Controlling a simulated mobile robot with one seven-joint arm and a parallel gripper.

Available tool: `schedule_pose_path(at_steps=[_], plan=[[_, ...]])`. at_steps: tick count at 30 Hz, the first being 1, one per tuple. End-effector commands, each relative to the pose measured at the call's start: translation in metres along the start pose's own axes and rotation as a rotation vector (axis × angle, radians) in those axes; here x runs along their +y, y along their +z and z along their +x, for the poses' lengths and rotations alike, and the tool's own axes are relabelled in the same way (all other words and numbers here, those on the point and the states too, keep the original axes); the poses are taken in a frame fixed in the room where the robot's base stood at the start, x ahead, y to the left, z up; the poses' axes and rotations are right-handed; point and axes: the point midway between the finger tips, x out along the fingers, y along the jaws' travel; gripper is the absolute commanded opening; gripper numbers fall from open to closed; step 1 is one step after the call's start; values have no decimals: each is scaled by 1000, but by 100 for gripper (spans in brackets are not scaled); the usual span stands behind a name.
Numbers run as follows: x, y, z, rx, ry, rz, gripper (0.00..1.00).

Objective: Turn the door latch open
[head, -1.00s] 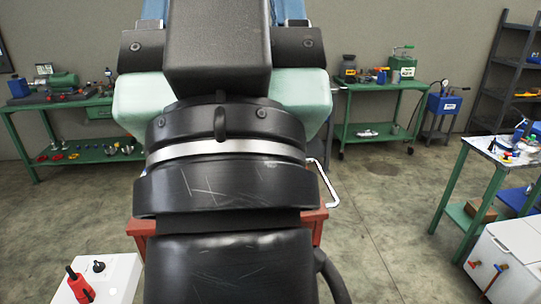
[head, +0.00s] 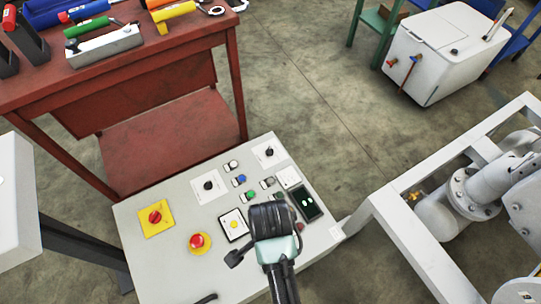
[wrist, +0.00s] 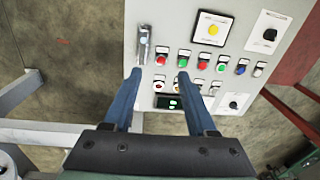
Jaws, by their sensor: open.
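A silver latch-like handle (wrist: 145,45) stands on the grey control panel near its left edge in the wrist view. It looks like the door latch, seen nearly end-on, so its turn is hard to tell. The panel (head: 185,275) also shows in the head view, where my arm seems to hide that handle. My gripper (wrist: 159,78) is open and empty, with two blue fingers apart over the panel. The left fingertip appears just below the handle in the picture; whether they touch I cannot tell.
The panel carries a red emergency button (head: 197,241), a yellow-plated red switch (head: 155,217), several coloured buttons and a small display (head: 307,201). A red workbench (head: 170,140) stands behind at left. A white pipe frame (head: 400,215) is close at right. Open floor lies beyond.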

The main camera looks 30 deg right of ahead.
Motion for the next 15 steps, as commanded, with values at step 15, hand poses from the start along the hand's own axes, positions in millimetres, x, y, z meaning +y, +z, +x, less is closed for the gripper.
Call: schedule_pose_path(at_steps=[15], plan=[[33,7,85,-28,87,59,57]])
